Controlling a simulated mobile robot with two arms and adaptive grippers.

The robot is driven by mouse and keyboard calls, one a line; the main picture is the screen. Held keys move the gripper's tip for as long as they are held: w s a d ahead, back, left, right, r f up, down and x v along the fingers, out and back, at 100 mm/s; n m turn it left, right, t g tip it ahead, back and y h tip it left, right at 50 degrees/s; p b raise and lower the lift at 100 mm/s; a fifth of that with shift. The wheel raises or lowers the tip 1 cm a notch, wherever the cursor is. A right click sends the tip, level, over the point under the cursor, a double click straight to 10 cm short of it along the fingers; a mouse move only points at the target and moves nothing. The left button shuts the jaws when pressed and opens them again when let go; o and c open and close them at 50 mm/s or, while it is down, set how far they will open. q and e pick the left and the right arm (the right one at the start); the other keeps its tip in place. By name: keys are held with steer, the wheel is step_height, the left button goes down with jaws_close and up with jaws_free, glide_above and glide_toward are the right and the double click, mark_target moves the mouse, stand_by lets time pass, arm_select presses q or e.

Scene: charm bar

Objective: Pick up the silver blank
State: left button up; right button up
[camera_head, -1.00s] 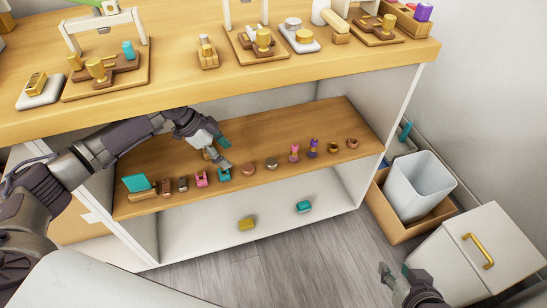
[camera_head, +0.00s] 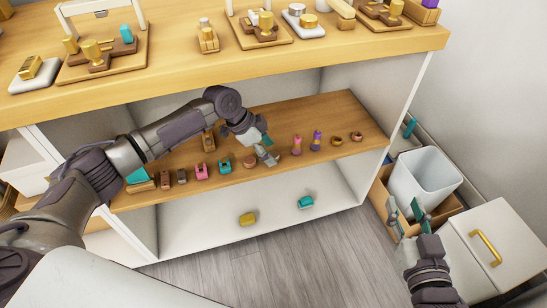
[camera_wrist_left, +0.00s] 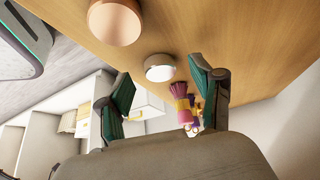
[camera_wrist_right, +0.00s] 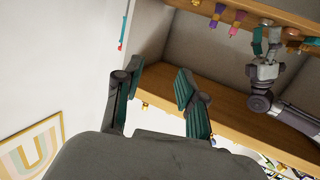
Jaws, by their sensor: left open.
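The silver blank (camera_wrist_left: 160,68) is a small round disc with a pale shiny face. In the left wrist view it rests on the wooden shelf, between and just beyond the fingers. My left gripper (camera_wrist_left: 163,92) is open with nothing between its fingers. In the head view my left gripper (camera_head: 266,155) is low over the shelf and largely hides the silver blank; contact cannot be told. My right gripper (camera_head: 406,212) is open and empty, away from the shelf near the white bin. Its spread fingers also show in the right wrist view (camera_wrist_right: 155,92).
A copper disc (camera_head: 249,162) sits left of the silver blank. Pink (camera_head: 296,146) and purple (camera_head: 316,140) pieces stand to its right. A teal piece (camera_head: 225,166) lies further left. The counter (camera_head: 215,72) overhangs the shelf. A white bin (camera_head: 425,178) stands at right.

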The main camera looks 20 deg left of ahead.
arm_select(q)
steer(key=shift+d+f, duration=0.15)
steer(key=shift+f, duration=0.1)
steer(key=c, duration=1.2)
arm_select(e)
steer(key=shift+w+a+r+t, duration=0.1)
steer(key=shift+r+t, duration=0.2)
steer(key=shift+r, duration=0.25)
arm_select(q)
steer(key=shift+r, duration=0.15)
